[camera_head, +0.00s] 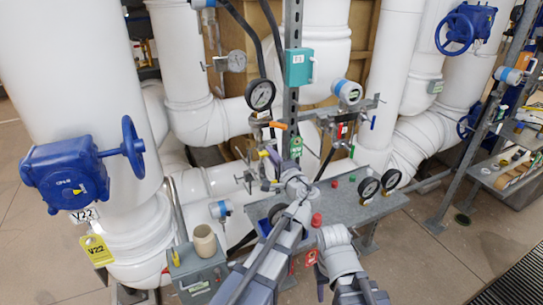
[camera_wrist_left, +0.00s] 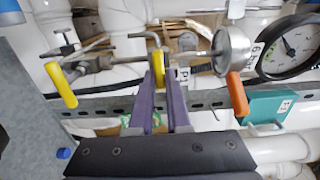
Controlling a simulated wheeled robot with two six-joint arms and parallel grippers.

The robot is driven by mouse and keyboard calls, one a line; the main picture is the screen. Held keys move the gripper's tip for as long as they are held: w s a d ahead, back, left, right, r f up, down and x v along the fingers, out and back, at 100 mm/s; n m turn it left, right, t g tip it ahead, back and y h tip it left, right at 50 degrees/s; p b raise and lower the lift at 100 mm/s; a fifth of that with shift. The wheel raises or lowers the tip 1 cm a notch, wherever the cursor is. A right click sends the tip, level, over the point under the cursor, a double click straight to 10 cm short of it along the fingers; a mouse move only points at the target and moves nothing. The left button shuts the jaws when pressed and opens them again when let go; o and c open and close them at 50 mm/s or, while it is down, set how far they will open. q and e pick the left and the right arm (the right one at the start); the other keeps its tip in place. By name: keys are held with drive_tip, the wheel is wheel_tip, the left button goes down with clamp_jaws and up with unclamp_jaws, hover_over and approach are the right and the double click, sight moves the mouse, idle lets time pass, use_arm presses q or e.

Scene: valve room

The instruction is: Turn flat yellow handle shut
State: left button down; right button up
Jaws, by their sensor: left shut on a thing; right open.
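My left gripper (camera_head: 270,160) is at the small pipework above the grey bench. In the left wrist view its two purple fingers (camera_wrist_left: 162,76) are closed on a flat yellow handle (camera_wrist_left: 158,118), which shows between and beside them. The fingers hide part of this handle. A second yellow handle (camera_wrist_left: 62,86) hangs free to the left, apart from the fingers. An orange lever (camera_wrist_left: 238,94) hangs to the right, also apart. My right gripper (camera_head: 362,290) is low at the bottom edge of the head view, partly cut off, away from the handles and empty.
A pressure gauge (camera_head: 260,95) and a teal box (camera_head: 299,66) are close to the left gripper. The grey bench (camera_head: 340,208) carries gauges and red caps. Big white pipes and a blue valve gearbox (camera_head: 65,175) stand left. Open floor (camera_head: 435,265) lies right.

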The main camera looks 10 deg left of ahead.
idle(0.5)
use_arm(q)
drive_tip(key=c, duration=0.9)
unclamp_jaws()
drive_tip(key=shift+s, duration=0.15)
